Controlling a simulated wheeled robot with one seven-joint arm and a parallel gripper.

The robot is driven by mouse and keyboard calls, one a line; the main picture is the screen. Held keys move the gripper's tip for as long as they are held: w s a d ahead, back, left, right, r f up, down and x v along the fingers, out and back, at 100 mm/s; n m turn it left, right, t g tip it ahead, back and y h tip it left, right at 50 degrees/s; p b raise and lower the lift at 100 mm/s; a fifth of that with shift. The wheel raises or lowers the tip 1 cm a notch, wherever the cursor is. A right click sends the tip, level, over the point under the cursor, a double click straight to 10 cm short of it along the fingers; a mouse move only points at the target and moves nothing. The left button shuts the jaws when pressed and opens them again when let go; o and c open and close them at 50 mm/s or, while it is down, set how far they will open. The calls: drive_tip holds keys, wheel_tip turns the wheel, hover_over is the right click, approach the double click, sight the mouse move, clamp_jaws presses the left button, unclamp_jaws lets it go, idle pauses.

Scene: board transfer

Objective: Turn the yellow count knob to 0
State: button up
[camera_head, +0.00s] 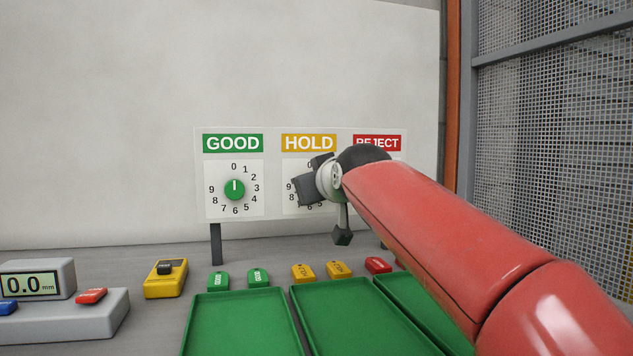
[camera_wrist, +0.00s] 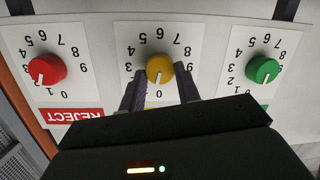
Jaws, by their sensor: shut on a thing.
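The yellow count knob (camera_wrist: 159,68) sits on the white HOLD dial card, which appears upside down in the wrist view. Its white pointer line points down toward the 0, leaning slightly to the left; I cannot tell whether it is exactly on 0. My gripper (camera_wrist: 160,71) has one finger on each side of the knob and is shut on it. In the head view my gripper (camera_head: 310,183) covers the middle of the HOLD card (camera_head: 290,172), hiding the knob and most of its numbers.
The green knob (camera_head: 235,189) points at 0. The red knob (camera_wrist: 46,68) is on the other side, under REJECT. Below the panel are green trays (camera_head: 240,325), several coloured tags, a yellow device (camera_head: 165,288) and a gauge reading 0.0 mm (camera_head: 32,284). A mesh fence stands right.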

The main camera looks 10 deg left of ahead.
drive_tip(key=shift+s+a+n+h, duration=0.1)
drive_tip(key=shift+n+h, duration=0.3)
drive_tip(key=shift+n, duration=0.6)
drive_tip(key=o, duration=1)
drive_tip(key=shift+c, duration=0.2)
drive_tip(key=v, duration=0.7)
drive_tip(key=shift+s+b, duration=0.4)
drive_tip(key=shift+b, duration=0.05)
